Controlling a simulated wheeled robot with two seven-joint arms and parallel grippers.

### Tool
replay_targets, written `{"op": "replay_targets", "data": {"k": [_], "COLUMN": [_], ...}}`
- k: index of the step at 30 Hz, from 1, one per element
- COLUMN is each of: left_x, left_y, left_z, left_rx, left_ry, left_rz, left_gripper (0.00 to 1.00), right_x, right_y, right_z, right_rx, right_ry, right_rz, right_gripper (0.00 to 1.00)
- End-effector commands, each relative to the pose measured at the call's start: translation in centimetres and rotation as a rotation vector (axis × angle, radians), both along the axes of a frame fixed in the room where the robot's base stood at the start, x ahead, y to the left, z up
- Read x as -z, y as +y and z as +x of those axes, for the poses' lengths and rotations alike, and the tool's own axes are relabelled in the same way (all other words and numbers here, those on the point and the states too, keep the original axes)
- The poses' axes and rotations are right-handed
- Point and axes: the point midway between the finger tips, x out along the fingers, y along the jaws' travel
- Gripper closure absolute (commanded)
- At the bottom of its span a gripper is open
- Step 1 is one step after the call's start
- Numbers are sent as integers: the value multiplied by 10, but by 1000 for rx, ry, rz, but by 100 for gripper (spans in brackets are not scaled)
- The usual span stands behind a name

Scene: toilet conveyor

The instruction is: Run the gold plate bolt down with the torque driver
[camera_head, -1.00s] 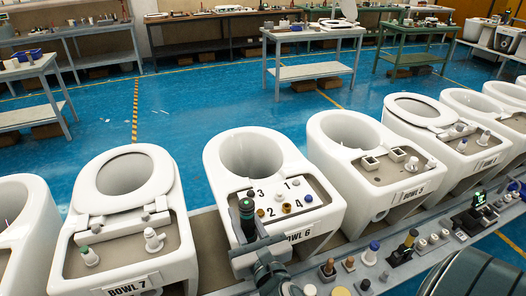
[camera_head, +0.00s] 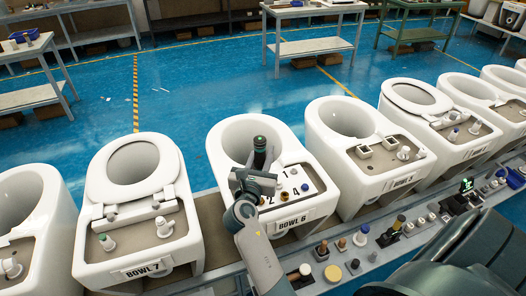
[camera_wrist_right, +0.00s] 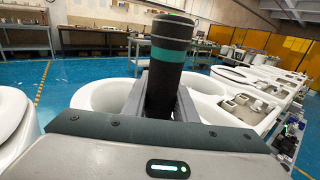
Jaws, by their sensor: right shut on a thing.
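The torque driver (camera_head: 260,153), black with green bands, stands nearly upright in my right gripper (camera_head: 256,178) over the deck of BOWL 6 (camera_head: 217,153). It also shows in the right wrist view (camera_wrist_right: 168,65), between the two jaws. The jaws are shut on it. My gripper hides the driver's lower end, so I cannot tell whether it touches a bolt. On the numbered plate (camera_head: 315,186), a gold-brown bolt head (camera_head: 284,197) shows right of my gripper near the 2. The plate's left side is partly hidden. My left gripper is not in view.
BOWL 7 (camera_head: 188,225) stands to the left and BOWL 5 (camera_head: 374,190) to the right, close beside BOWL 6. Along the near rail stand several knobs and caps, including a tan disc (camera_head: 332,273). Blue floor (camera_head: 190,85) lies open behind the bowls.

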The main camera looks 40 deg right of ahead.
Motion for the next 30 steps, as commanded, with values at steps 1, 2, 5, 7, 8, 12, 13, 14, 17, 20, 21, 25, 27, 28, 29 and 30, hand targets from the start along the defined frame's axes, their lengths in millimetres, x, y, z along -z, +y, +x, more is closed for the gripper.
{"op": "replay_targets", "data": {"k": [1, 2, 5, 7, 8, 12, 13, 14, 17, 20, 21, 25, 27, 28, 29, 30], "left_x": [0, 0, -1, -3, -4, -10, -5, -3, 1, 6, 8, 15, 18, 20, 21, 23], "left_y": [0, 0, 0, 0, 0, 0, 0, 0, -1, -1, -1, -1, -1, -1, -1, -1], "left_z": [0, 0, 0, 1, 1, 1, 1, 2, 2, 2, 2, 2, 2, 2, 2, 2], "left_rx": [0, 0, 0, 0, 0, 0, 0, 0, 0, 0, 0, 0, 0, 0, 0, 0], "left_ry": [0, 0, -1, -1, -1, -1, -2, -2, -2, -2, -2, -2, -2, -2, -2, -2], "left_rz": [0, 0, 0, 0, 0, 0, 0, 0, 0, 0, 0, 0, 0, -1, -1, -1], "left_gripper": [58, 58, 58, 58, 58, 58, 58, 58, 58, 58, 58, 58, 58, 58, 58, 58], "right_x": [-2, -2, -2, -3, -3, -4, 2, 5, 11, 19, 22, 32, 38, 40, 43, 46], "right_y": [0, 0, 0, 0, 0, 1, 1, 1, 1, 1, 1, 1, 1, 0, 1, 1], "right_z": [0, 0, 0, 0, 0, 0, 0, 0, 0, 0, 0, 0, 0, 0, 0, 0], "right_rx": [-1, -1, -1, -2, -2, -3, -3, -3, -3, -3, -3, -3, -3, -3, -3, -3], "right_ry": [-3, -3, -2, -1, -1, 0, 0, 0, 0, -1, -1, 1, 0, 0, 0, 0], "right_rz": [-2, -2, -2, -1, -2, -1, -1, -1, -1, -1, -1, -2, -1, -1, -1, -1], "right_gripper": [100, 100, 100, 100, 100, 100, 100, 100, 100, 100, 100, 100, 100, 100, 100, 100]}}
